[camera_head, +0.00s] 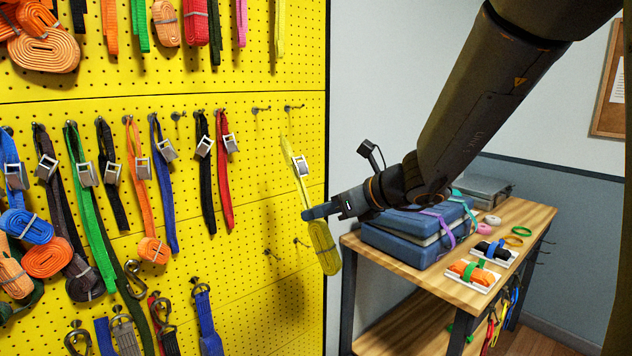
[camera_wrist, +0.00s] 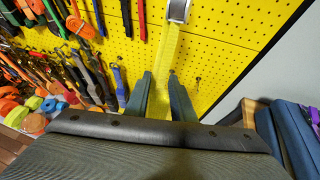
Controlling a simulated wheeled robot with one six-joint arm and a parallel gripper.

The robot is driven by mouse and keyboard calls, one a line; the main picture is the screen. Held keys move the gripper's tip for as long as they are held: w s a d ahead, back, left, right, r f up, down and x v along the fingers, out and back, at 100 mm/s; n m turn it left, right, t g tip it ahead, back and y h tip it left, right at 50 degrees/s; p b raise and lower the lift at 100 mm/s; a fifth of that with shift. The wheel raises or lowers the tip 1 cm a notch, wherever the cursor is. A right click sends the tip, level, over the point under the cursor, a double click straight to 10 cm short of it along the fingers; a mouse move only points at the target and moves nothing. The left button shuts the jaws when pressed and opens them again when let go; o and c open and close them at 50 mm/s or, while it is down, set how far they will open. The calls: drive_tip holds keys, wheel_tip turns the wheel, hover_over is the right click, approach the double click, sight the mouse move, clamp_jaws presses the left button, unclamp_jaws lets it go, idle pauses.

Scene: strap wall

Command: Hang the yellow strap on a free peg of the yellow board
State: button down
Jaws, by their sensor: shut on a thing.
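The yellow strap (camera_head: 298,180) has a metal buckle (camera_head: 302,167) near its top and a bundled lower end that hangs down. My gripper (camera_head: 310,213) is shut on the strap below the buckle, in front of the right part of the yellow board (camera_head: 240,185). In the wrist view, the strap (camera_wrist: 169,50) runs up between my two fingers (camera_wrist: 165,95) to the buckle (camera_wrist: 179,9). The strap's top end is below two bare pegs, a left one (camera_head: 261,109) and a right one (camera_head: 293,107). I cannot tell how far the strap is from the board.
Hung straps fill the board's left and middle, with a red strap (camera_head: 224,180) nearest. Another bare peg (camera_head: 178,115) is farther left. Lower pegs (camera_head: 270,253) are behind the strap. A wooden bench (camera_head: 400,268) with blue folded items (camera_head: 408,238) stands at right.

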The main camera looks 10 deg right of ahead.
drive_tip(key=m+t, duration=0.1)
drive_tip(key=t, duration=0.1)
approach(293, 175)
drive_tip(key=w+f, duration=0.1)
drive_tip(key=w+a+f, duration=0.1)
drive_tip(key=w+f, duration=0.1)
drive_tip(key=shift+w+a+f, duration=0.2)
drive_tip(key=shift+f, duration=0.1)
drive_tip(key=shift+h, duration=0.3)
drive_tip(key=shift+w+a+f+b, duration=0.15)
drive_tip(key=shift+w+a, duration=0.65)
drive_tip(key=shift+w, duration=0.35)
drive_tip(key=shift+w+a+f+b, duration=0.15)
drive_tip(key=shift+w+a, duration=0.6)
drive_tip(key=shift+w, duration=0.4)
drive_tip(key=shift+w+a+f+b, duration=0.1)
drive_tip(key=shift+w+a+f, duration=0.05)
drive_tip(key=shift+w+a, duration=0.85)
drive_tip(key=shift+w+a+f+b, duration=0.2)
drive_tip(key=shift+w+f+b, duration=0.4)
drive_tip(key=shift+w+b, duration=0.15)
drive_tip(key=shift+f, duration=0.1)
